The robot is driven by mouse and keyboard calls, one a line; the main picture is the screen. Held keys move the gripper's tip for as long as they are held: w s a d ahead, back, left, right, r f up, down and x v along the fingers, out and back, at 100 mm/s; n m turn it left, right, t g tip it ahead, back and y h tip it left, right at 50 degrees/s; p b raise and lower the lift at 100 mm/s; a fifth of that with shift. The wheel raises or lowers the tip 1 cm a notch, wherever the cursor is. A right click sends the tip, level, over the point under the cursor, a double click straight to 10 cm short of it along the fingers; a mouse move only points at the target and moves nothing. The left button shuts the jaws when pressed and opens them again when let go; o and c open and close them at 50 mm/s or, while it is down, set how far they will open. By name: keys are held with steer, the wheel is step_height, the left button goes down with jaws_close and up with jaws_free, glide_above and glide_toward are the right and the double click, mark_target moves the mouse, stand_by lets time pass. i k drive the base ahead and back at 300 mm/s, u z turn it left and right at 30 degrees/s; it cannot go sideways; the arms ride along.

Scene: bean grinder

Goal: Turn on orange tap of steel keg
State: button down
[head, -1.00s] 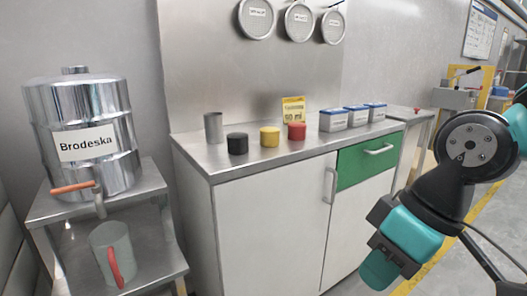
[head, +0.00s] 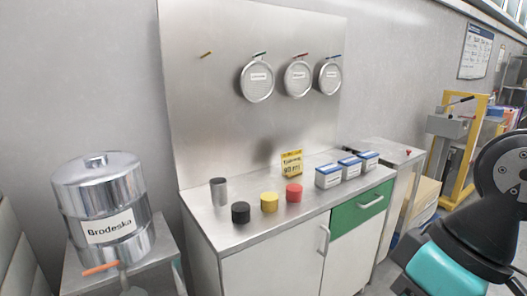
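The steel keg (head: 103,203), with a white "Brodeska" label, stands on a metal stand at the lower left of the head view. Its orange tap handle (head: 101,268) sticks out to the left, roughly level, near the bottom of the view. The spout below it is cut off by the lower edge. My arm is at the right side, far from the keg. My gripper's fingertips are not visible in this view.
A steel-topped cabinet (head: 222,222) with a green drawer (head: 362,215) stands between the keg and my arm. On it are black (head: 240,212), yellow (head: 269,202) and red (head: 293,193) lidded containers, a steel cup (head: 218,191) and small boxes. Round sieves hang above.

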mark_target(102, 268)
steer(key=u, duration=0.25)
steer(key=k, duration=0.5)
steer(key=u, duration=1.4)
steer(key=i, duration=0.8)
steer(key=z, duration=0.5)
